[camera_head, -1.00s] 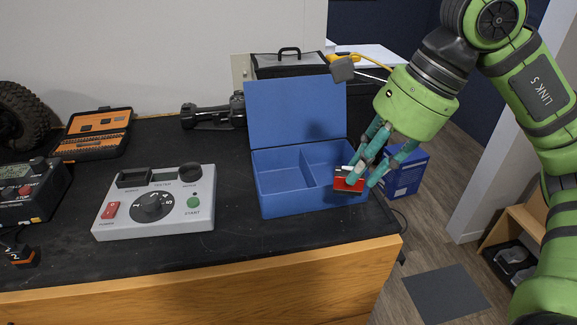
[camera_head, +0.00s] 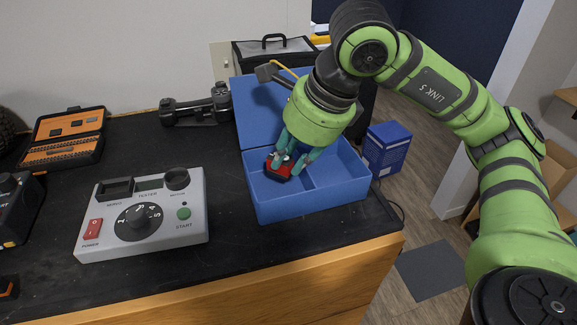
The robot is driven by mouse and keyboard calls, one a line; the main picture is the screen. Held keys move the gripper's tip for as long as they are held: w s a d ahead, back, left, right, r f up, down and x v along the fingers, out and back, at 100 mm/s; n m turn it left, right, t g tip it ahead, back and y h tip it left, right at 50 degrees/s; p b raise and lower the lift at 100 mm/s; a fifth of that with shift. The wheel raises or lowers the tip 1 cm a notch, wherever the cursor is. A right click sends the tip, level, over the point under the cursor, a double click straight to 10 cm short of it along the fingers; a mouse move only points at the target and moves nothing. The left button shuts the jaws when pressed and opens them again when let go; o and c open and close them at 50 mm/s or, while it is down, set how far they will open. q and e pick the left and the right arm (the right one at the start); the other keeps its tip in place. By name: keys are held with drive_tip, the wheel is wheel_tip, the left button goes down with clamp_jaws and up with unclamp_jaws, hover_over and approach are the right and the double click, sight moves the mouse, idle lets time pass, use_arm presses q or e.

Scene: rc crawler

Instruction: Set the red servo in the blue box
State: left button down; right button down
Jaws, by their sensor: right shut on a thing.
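The red servo (camera_head: 279,170) is held in my right gripper (camera_head: 291,163), whose teal fingers are shut on it. The servo shows over the left compartment of the open blue box (camera_head: 300,205). Its underside is hidden, so I cannot tell whether it touches the box floor. The box has its lid raised at the back and a divider between two compartments. My fingers and wrist hide part of the lid and the back of the box. My left gripper is not in view.
A grey tester (camera_head: 150,240) stands left of the box. An orange-lined bit case (camera_head: 65,140) and a dark vise-like tool (camera_head: 197,108) lie behind. A black case (camera_head: 275,50) is behind the lid. A second blue box (camera_head: 386,148) is beyond the bench's right edge.

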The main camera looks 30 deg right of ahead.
sight(289, 177)
drive_tip(key=shift+w+a+f, duration=0.15)
drive_tip(key=shift+f, duration=0.05)
wheel_tip(289, 177, down, 4)
drive_tip(key=shift+r+p, duration=0.1)
drive_tip(key=shift+p, duration=0.35)
drive_tip(key=shift+f, duration=0.2)
drive_tip(key=c, duration=1)
unclamp_jaws()
drive_tip(key=shift+c, duration=0.2)
drive_tip(key=shift+r, duration=0.1)
